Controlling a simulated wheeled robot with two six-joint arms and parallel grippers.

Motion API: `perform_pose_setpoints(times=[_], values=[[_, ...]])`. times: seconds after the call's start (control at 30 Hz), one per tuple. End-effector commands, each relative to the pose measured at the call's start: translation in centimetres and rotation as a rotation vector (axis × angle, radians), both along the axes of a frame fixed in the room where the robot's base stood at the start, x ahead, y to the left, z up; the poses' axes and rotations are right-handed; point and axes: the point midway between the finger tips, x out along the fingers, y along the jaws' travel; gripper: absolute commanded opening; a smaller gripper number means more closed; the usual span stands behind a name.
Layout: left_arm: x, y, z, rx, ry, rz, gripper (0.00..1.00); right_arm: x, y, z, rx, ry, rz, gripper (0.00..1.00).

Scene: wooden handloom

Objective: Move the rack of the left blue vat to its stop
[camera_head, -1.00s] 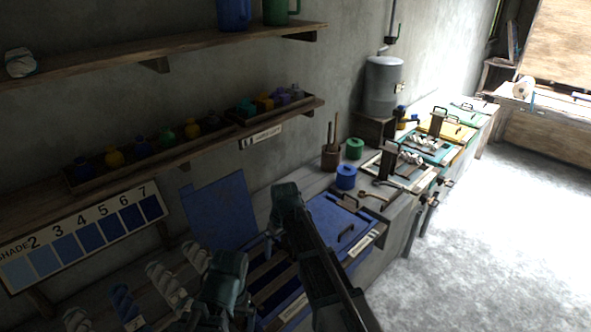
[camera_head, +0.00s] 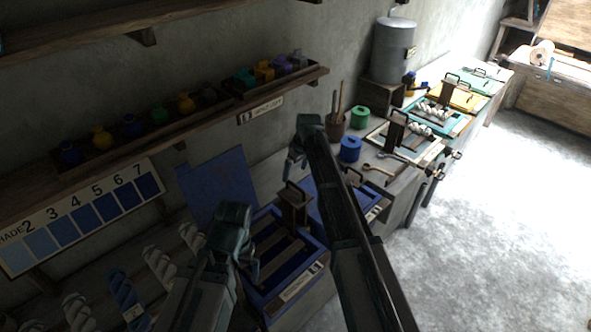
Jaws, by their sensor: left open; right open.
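The left blue vat (camera_head: 318,258) stands open in the lower middle, with dark slats across its inside. Its rack shows as a brown upright board with a dark handle (camera_head: 293,207) at the vat's far right end. The blue lid (camera_head: 217,186) leans up behind the vat. My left gripper (camera_head: 250,262) is open and empty at the vat's left edge, over or beside it; I cannot tell if it touches. My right gripper (camera_head: 294,166) is open and empty, above and behind the rack handle. My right arm hides part of the neighbouring blue vat (camera_head: 318,205).
Several twisted skeins (camera_head: 160,266), mostly white, lie at the lower left, near a shade card (camera_head: 85,215). A shelf of small jars (camera_head: 185,103) overhangs. The floor at right is clear.

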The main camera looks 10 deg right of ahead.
Motion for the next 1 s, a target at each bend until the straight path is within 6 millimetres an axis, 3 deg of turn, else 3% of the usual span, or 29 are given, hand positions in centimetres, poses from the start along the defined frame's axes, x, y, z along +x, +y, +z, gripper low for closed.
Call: perform_pose_setpoints(times=[0.6,0.67,1.0], values=[[0.0,0.0,-8.3,0.001,0.000,-0.001,1.00,0.0,0.0,-8.3,0.000,0.000,0.000,1.00],[0.0,0.0,-7.3,0.001,0.000,-0.001,1.00,0.0,0.0,-7.3,0.000,0.000,0.000,1.00],[0.0,0.0,-8.1,0.001,0.000,-0.001,1.00,0.0,0.0,-8.1,0.000,0.000,0.000,1.00]])
